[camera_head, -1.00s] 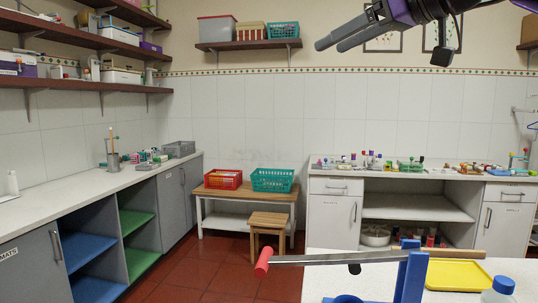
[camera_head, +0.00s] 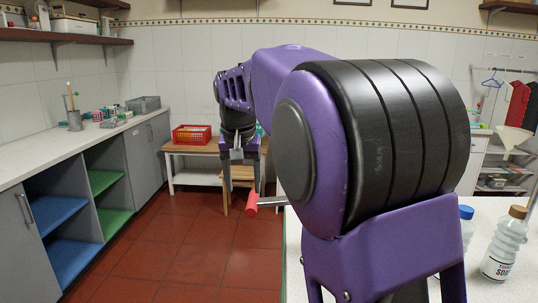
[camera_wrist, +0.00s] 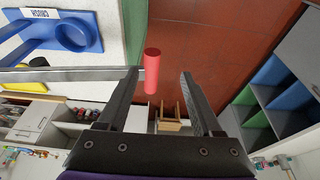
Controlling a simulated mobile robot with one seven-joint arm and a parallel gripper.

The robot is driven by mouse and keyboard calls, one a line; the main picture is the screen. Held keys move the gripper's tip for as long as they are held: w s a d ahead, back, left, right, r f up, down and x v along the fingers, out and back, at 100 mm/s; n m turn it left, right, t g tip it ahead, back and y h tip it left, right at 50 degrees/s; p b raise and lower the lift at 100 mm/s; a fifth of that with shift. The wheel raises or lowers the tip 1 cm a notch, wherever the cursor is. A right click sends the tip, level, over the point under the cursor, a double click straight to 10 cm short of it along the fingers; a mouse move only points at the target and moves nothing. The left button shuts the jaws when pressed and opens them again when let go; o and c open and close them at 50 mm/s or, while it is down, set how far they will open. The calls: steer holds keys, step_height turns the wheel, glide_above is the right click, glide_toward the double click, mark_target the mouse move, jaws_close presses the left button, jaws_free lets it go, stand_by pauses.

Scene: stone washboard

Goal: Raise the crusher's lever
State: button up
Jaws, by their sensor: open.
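The crusher's lever is a grey metal bar ending in a red handle (camera_head: 252,204), low in the head view. The red handle (camera_wrist: 152,70) shows fully in the wrist view, with the bar running left from it. The crusher's blue base (camera_wrist: 88,18), marked "CRUSH", is on the white table at upper left there; my arm hides it in the head view. My gripper (camera_head: 242,184) points down, open and empty, near the handle. In the wrist view its fingertips (camera_wrist: 159,73) appear on either side of the handle; I cannot tell their exact depth. I see no contact.
A bottle with a brown cap (camera_head: 502,245) and a partly hidden blue-capped bottle (camera_head: 466,228) stand on the white table at right. A wooden bench with a red basket (camera_head: 192,135) and a small stool (camera_wrist: 169,122) are beyond. The floor left of the table is clear.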

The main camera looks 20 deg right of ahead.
mark_target(251, 205)
step_height(251, 205, up, 4)
steer(key=s+d+f+t, duration=0.1)
steer(key=s+d+t, duration=0.1)
steer(key=s, duration=0.1)
steer(key=shift+g, duration=0.3)
steer(key=x, duration=0.4)
steer(key=b+x, duration=0.1)
steer(key=x, duration=0.3)
steer(key=w+b+x, duration=0.1)
steer(key=x, duration=0.3)
steer(key=shift+a+r, duration=0.1)
steer(key=shift+a, duration=0.15)
steer(key=shift+c, duration=0.4)
jaws_close()
